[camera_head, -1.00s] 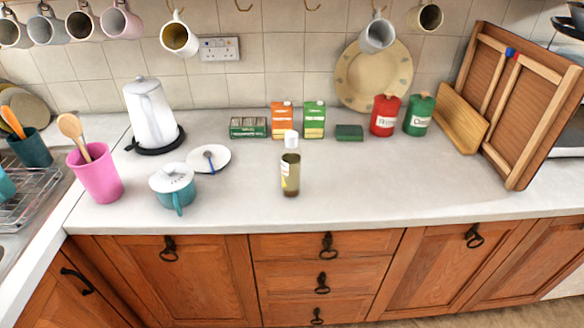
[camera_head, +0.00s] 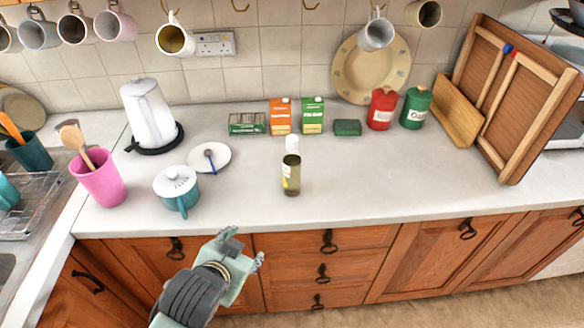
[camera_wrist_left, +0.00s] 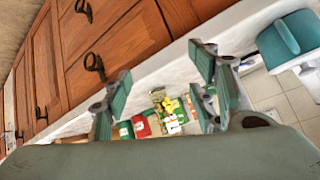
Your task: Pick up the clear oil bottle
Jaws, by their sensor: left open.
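The clear oil bottle (camera_head: 291,175) stands upright on the worktop near its front edge, with a white cap, a pale and yellow label and dark olive contents. My left gripper (camera_head: 244,247) is open and empty in front of the drawers, below and left of the bottle in the head view, apart from it. My right gripper is not in view.
A teal pot (camera_head: 176,188) and a saucer with a spoon (camera_head: 209,158) stand left of the bottle. Cartons (camera_head: 312,116), a green block (camera_head: 347,128) and red and green canisters (camera_head: 382,109) stand behind it. The worktop right of the bottle is clear.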

